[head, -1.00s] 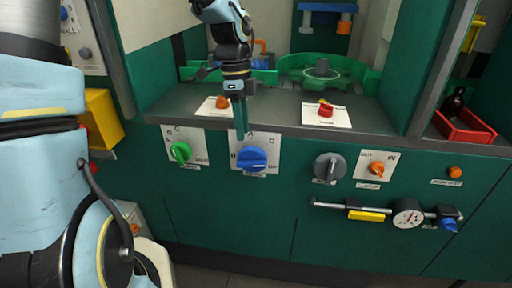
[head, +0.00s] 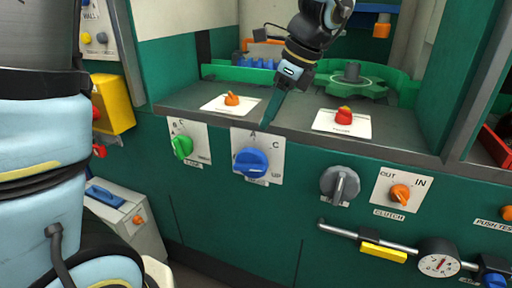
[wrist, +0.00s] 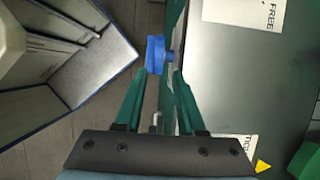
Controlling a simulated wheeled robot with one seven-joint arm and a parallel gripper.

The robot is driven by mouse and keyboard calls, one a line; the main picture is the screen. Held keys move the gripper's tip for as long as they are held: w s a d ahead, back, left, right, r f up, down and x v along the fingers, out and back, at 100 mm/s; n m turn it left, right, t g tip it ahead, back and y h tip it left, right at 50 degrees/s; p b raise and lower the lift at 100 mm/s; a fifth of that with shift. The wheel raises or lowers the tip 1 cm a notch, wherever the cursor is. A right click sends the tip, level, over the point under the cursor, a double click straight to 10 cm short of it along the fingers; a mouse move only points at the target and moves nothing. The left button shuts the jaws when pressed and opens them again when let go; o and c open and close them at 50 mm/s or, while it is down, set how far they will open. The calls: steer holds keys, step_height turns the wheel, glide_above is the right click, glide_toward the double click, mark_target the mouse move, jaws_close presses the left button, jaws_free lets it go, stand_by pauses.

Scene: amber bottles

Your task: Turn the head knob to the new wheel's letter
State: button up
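The blue knob (head: 250,162) sits on a white plate (head: 276,158) on the green front panel. The plate carries the letters A and C and other small marks; the label below is too small to read. My gripper (head: 267,122) is above the knob and a little to its right, fingers pointing down and left. In the wrist view, my gripper (wrist: 160,76) has its two green fingers apart with nothing between them. The blue knob (wrist: 155,54) lies just beyond the fingertips there. A green knob (head: 182,146) on another lettered plate is to the left.
A grey knob (head: 340,184) and the orange clutch knob (head: 400,193) are to the right. A bar with a dial gauge (head: 438,259) sticks out below them. The grey ledge (head: 285,118) above bears cards with an orange piece (head: 232,99) and a red piece (head: 343,116).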

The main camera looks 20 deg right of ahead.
mark_target(253, 150)
steer(key=x, duration=0.9)
steer(key=shift+f, duration=0.25)
jaws_close()
